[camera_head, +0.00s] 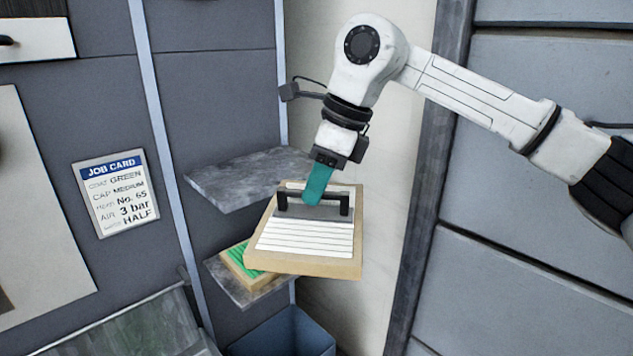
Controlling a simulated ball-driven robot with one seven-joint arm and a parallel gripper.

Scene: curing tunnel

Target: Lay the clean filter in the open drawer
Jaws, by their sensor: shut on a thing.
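The clean filter (305,240) is a square pale-wood frame with white pleats, a grey strip and a dark bar handle (283,203). My gripper (314,198), with teal fingers, is shut on that handle and holds the filter in front of the shelves. The filter is tilted, with its pleated face toward the camera. The fingers hide the middle of the handle. I cannot make out an open drawer in this view.
A green-stained filter (238,262) lies on the lower grey shelf (225,283), partly behind the clean one. The upper shelf (235,180) is bare. A blue bin (285,335) stands below. A job card (115,190) hangs left. A glass-like panel (150,325) is at bottom left.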

